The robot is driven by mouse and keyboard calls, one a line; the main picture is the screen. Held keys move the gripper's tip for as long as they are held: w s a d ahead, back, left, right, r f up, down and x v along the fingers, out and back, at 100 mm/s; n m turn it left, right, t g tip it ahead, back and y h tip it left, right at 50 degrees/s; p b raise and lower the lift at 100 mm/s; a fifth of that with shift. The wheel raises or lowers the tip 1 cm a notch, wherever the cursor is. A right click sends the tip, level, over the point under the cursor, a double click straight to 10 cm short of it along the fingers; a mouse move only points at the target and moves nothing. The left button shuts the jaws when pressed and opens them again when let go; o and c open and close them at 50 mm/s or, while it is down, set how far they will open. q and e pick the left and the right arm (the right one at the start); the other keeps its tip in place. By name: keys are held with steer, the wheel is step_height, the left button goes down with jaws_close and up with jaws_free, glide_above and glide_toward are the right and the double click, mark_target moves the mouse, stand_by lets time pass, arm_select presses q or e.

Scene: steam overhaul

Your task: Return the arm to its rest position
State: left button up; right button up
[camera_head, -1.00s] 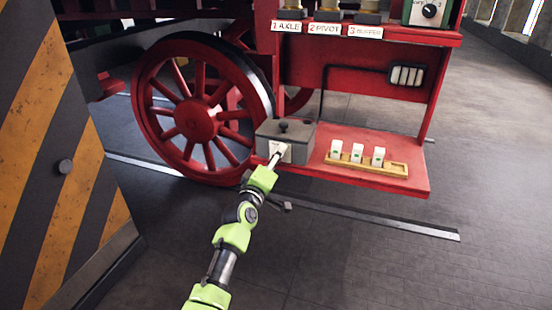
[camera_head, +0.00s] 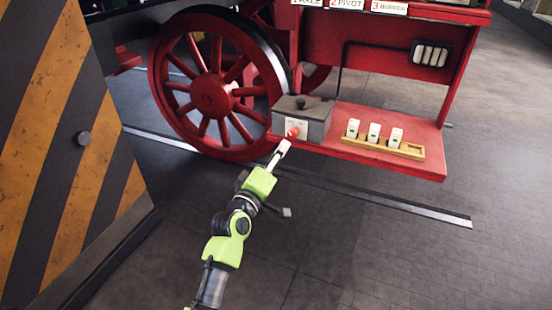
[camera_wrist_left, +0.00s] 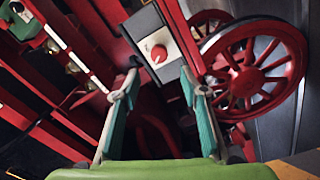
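My left arm reaches up from the bottom of the head view. Its green-and-black left gripper (camera_head: 282,150) is just in front of and below a grey box with a red knob (camera_head: 293,132) on its white front plate. The wrist view shows the left gripper (camera_wrist_left: 160,85) open, with two teal-grey fingers spread apart and nothing between them. The red knob (camera_wrist_left: 158,55) and grey box (camera_wrist_left: 165,43) show beyond the fingertips, apart from them. My right gripper is not in view.
The box sits on a red ledge (camera_head: 350,160) beside a large red wheel (camera_head: 212,97). A wooden tray (camera_head: 412,151) with white blocks is to its right. A yellow-and-black striped panel (camera_head: 60,150) stands at the left. The floor in front is clear.

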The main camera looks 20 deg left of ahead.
arm_select(q)
steer(key=shift+s, duration=0.65)
steer(key=shift+f, duration=0.1)
steer(key=s+d+f+m+g+b, duration=0.1)
steer(key=s+f+m+g, duration=0.1)
steer(key=f, duration=0.9)
steer(key=s+d+f+m+g, duration=0.1)
steer(key=s+d+f+g, duration=0.1)
steer(key=f, duration=1)
steer(key=s+d+f+m+g+b, duration=0.1)
steer(key=s+f+m+g, duration=0.15)
steer(key=s+f, duration=0.65)
steer(key=s+f+m+g, duration=0.2)
steer(key=s+f+g, duration=0.15)
steer(key=f, duration=0.95)
steer(key=s+a+f+m+g+b, duration=0.1)
steer(key=s+f+m+g, duration=0.1)
steer(key=s+f, duration=0.75)
steer(key=s+f+m+g, duration=0.2)
steer(key=s+f, duration=0.4)
steer(key=s, duration=0.6)
steer(key=s+a+f+m+g, duration=0.1)
steer(key=s+f, duration=0.2)
steer(key=s, duration=0.7)
steer(key=s+a+f+m+g+y, duration=0.1)
steer(key=s+a+f+m+g, duration=0.1)
steer(key=s, duration=0.8)
steer(key=shift+f+b, duration=0.4)
steer(key=shift+f, duration=0.15)
